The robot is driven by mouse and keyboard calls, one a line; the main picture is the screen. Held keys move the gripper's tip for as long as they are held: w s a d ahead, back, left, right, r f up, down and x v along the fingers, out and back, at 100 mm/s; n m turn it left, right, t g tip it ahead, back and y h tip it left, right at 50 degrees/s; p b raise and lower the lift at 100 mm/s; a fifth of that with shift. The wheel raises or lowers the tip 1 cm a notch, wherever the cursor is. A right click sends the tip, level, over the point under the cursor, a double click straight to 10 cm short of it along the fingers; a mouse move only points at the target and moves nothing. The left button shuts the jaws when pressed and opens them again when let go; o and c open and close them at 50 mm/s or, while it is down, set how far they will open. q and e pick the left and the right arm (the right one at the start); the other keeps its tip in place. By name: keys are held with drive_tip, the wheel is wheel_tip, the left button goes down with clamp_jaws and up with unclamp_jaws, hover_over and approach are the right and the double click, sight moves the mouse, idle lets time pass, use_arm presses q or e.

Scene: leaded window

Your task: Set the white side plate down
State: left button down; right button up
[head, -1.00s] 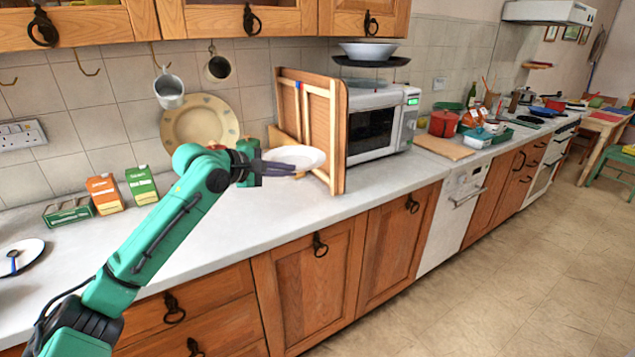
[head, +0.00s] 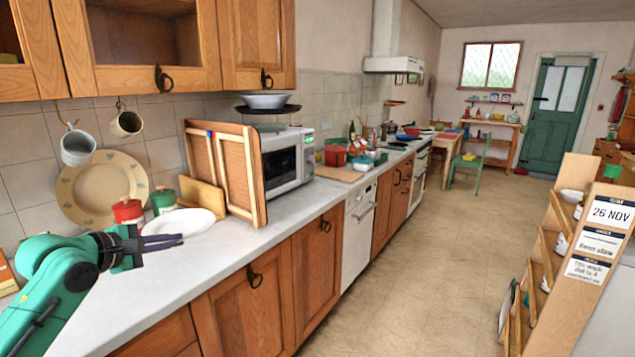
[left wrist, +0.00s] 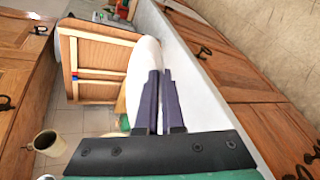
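The white side plate (head: 195,222) is near the left end of the counter, in front of the wooden frame. My left gripper (head: 182,240) reaches it from the left, with its dark fingers along the near rim. In the left wrist view the plate (left wrist: 143,75) shows just left of the fingers (left wrist: 162,75). These are close together and appear shut on the rim, though the contact is partly hidden. I cannot tell whether the plate touches the counter (head: 235,243). My right gripper is not in view.
A wooden frame (head: 243,172) stands right behind the plate, beside the microwave (head: 287,160). A red canister (head: 127,211) and a green canister (head: 163,201) stand behind it. A patterned plate (head: 85,195) leans on the wall, below hanging mugs. The counter's front strip is clear.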

use_arm(q)
drive_tip(key=s+d+f, duration=0.2)
drive_tip(key=d+f, duration=0.1)
drive_tip(key=f, duration=0.4)
drive_tip(key=s+d+f+n+y, duration=0.1)
drive_tip(key=d+f, duration=0.2)
drive_tip(key=f, duration=0.4)
drive_tip(key=s+d+f, duration=0.2)
drive_tip(key=d+f, duration=0.2)
drive_tip(key=f, duration=0.2)
drive_tip(key=s+d+f+n+y, duration=0.1)
drive_tip(key=s+d+f+y, duration=0.1)
drive_tip(key=s, duration=0.6)
drive_tip(key=s+d+f+n+t+y, duration=0.1)
drive_tip(key=s+d+f+n+y, duration=0.1)
drive_tip(key=s, duration=0.7)
drive_tip(key=shift+s+d+f, duration=0.2)
drive_tip(key=shift+d+f, duration=0.3)
drive_tip(key=shift+f, duration=0.1)
